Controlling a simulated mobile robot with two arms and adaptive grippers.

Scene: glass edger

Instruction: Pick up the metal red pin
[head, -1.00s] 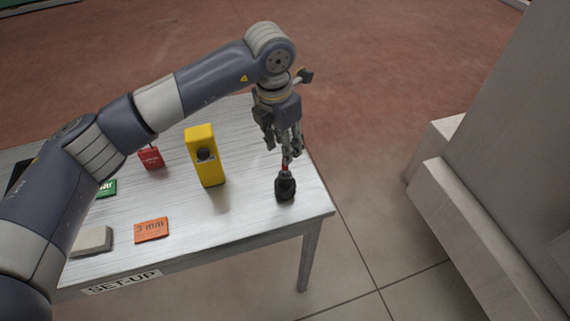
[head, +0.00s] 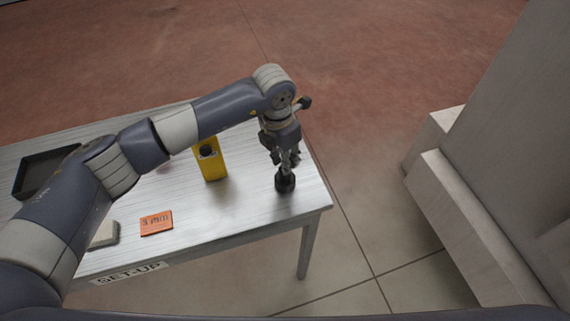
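My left gripper (head: 285,157) points down over the right end of the table, directly above a small black knob-like piece (head: 285,184). Its fingers reach down to the top of this piece. The red pin part that stood up from the black piece is now hidden by the fingers. The fingers are small and dark, and I cannot tell whether they are closed on the pin. The black piece appears to rest upright on the tabletop. My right gripper is not in view.
The metal table (head: 210,221) holds a yellow block (head: 212,166) left of the gripper, an orange "3 mm" tag (head: 156,223), a grey block (head: 105,236) and a black tray (head: 36,172). A large grey machine (head: 500,150) stands at the right, across open floor.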

